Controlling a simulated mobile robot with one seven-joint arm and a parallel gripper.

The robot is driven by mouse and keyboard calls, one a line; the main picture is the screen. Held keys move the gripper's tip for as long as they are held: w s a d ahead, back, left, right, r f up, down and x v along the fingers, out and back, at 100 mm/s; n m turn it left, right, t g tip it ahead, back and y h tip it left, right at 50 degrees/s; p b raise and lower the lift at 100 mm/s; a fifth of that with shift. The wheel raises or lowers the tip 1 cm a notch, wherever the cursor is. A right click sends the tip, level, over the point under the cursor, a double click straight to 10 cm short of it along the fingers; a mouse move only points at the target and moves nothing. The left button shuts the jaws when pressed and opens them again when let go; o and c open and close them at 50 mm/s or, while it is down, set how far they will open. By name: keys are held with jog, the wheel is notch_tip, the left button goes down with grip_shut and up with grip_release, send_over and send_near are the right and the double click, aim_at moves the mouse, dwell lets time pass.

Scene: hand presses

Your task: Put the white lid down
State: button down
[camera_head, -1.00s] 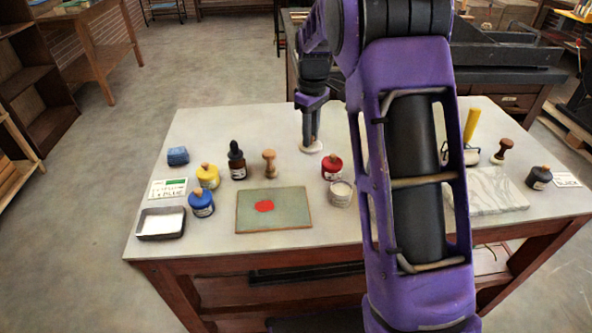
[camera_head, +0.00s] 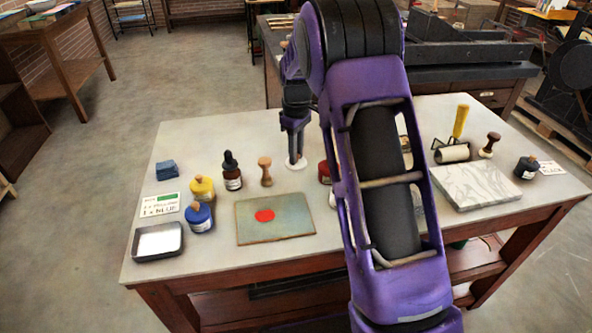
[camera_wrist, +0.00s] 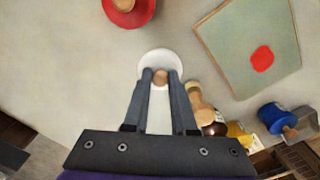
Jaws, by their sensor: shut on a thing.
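The white lid (camera_head: 296,164) is a flat disc with a small wooden knob. My gripper (camera_head: 296,154) points down and is shut on that knob. In the wrist view the lid (camera_wrist: 160,60) shows beyond my fingertips (camera_wrist: 160,76), with the knob between them. The lid is at or just above the pale tabletop (camera_head: 225,133); I cannot tell whether it touches. A white jar (camera_head: 332,199) is mostly hidden behind my arm in the head view.
A wooden stamp (camera_head: 265,172) stands left of the lid. A red-lidded jar (camera_head: 324,172) is to its right, partly hidden by my arm. A green-grey plate with a red blot (camera_head: 292,224) lies nearer. Bare tabletop surrounds the lid.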

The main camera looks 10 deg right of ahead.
aim_at(296, 177)
jog(key=shift+f+b, duration=0.35)
jog(key=shift+f, duration=2.2)
jog(key=shift+f, duration=0.1)
jog(key=shift+f, duration=0.15)
jog(key=c, duration=0.7)
grip_release()
notch_tip(296, 177, up, 12)
jog(key=shift+r+p, duration=0.25)
jog(key=shift+p, duration=0.65)
